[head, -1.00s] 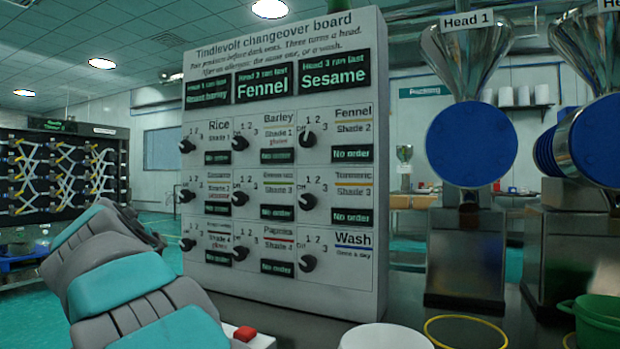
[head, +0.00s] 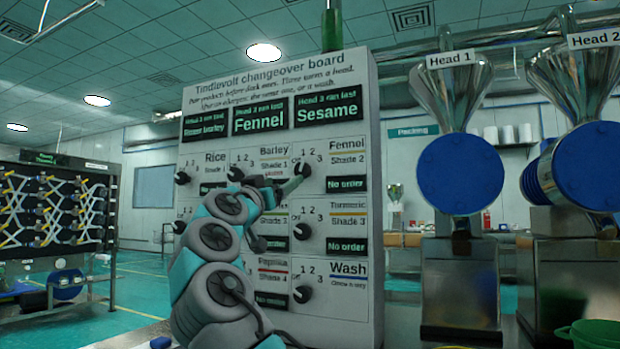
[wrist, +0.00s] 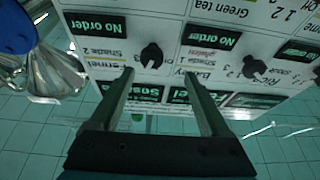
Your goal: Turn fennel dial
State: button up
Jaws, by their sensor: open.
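The changeover board (head: 375,240) is a white upright panel with rows of black dials, labels and dark displays. The Fennel dial (head: 302,169) is at the upper right, beside its "Shade 2" label and a "No order" display. My gripper (wrist: 159,73) is open, with one finger on each side of the Fennel dial (wrist: 151,55) in the upside-down wrist view. The dial shows just past the fingertips; I cannot tell whether they touch it. In the head view my arm covers several middle dials, and the gripper reaches toward the Fennel dial from the left.
The Barley dial (wrist: 254,68) is close beside the gripper. The Wash dial (head: 302,294) is at the board's lower right. Head 1 (head: 460,175) and Head 2 (head: 590,170) stand to the right with steel hoppers. A green bowl (head: 597,333) is at the lower right.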

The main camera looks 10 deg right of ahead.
aim_at(301, 172)
jog(key=shift+s+d+p+x, duration=0.2)
jog(key=shift+p+x, duration=0.4)
jog(key=shift+x, duration=0.7)
jog(key=shift+s+d+p+x, duration=0.15)
jog(key=shift+p+x, duration=0.5)
jog(key=shift+x, duration=0.65)
jog(key=shift+s+d+p+x, duration=0.15)
jog(key=shift+p+x, duration=0.45)
jog(key=shift+x, duration=0.75)
jog(key=shift+w, duration=0.1)
jog(key=shift+c, duration=0.2)
grip_shut()
